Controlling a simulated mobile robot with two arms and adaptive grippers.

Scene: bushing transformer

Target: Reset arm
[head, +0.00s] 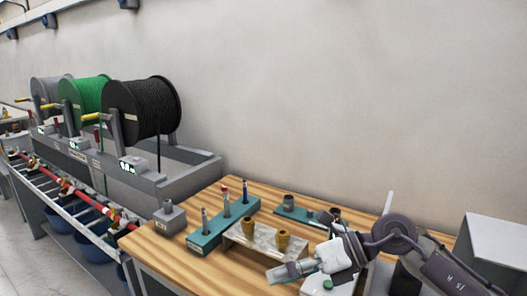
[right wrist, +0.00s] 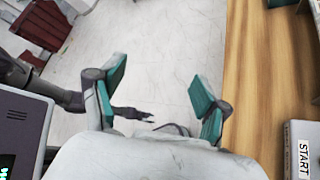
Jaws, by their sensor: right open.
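My right arm comes in from the right in the head view. Its gripper (head: 290,271) is over the front right part of the wooden table (head: 165,247), just in front of a metal block with two brass bushings. In the right wrist view the right gripper (right wrist: 160,86) is open, its two teal-padded fingers wide apart with nothing between them. Pale floor shows between and beyond the fingers, and the table edge runs along their right side. My left gripper is in neither view.
A teal block (head: 205,240) holding upright pins, the metal block (head: 240,236) and a small grey block (head: 168,217) stand on the table. Cable spools (head: 150,107) stand on a rack at left. A grey box marked START (right wrist: 303,150) lies close right of the gripper.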

